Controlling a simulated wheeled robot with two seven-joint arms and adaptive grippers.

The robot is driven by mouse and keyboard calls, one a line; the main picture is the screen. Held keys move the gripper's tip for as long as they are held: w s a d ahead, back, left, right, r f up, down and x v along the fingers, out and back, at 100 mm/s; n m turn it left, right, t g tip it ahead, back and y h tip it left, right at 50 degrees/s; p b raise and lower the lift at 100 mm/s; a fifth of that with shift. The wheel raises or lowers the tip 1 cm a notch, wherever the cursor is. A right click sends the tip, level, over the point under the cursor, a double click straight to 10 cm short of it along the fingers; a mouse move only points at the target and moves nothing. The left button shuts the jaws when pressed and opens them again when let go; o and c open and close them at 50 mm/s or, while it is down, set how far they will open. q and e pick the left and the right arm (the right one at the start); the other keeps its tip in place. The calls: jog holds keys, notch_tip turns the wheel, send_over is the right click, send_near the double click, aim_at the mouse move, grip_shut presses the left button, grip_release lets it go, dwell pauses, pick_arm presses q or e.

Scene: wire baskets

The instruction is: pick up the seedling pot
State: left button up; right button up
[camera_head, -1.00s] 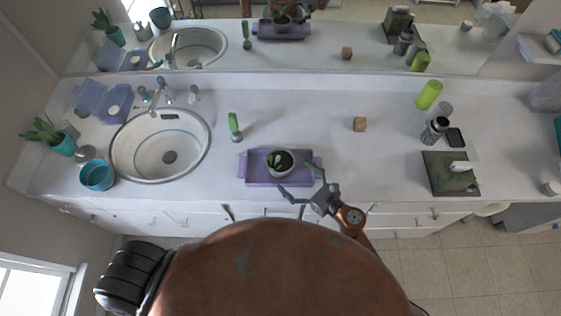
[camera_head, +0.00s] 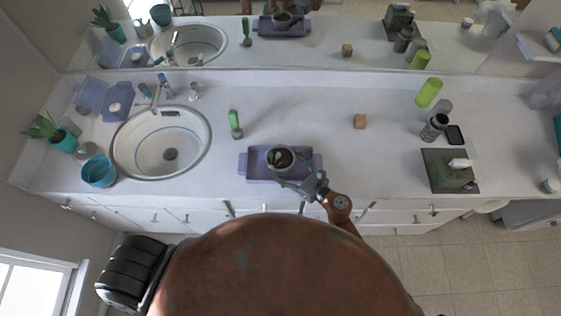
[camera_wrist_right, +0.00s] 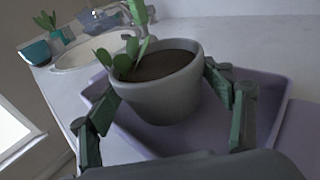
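The seedling pot (camera_head: 290,168) is a grey round pot with dark soil and a small green plant. It stands upright over the purple tray (camera_head: 313,163) on the counter. It fills the middle of the right wrist view (camera_wrist_right: 165,97), with the tray (camera_wrist_right: 265,95) beneath and around it. My right gripper (camera_head: 287,174) reaches the pot from the near right. In the right wrist view its green fingers (camera_wrist_right: 163,88) are spread on both sides of the pot, very near its wall. Firm contact cannot be told. My left gripper is not in view.
A green-handled brush (camera_head: 234,122) stands left of the tray, near the sink (camera_head: 150,170). A small wooden cube (camera_head: 360,121) lies to the right. A tissue box (camera_head: 447,172) and bottles stand farther right. The counter between is clear.

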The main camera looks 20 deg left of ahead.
jog(key=shift+r, duration=0.1)
jog(key=c, duration=1.6)
jog(key=shift+r, duration=0.2)
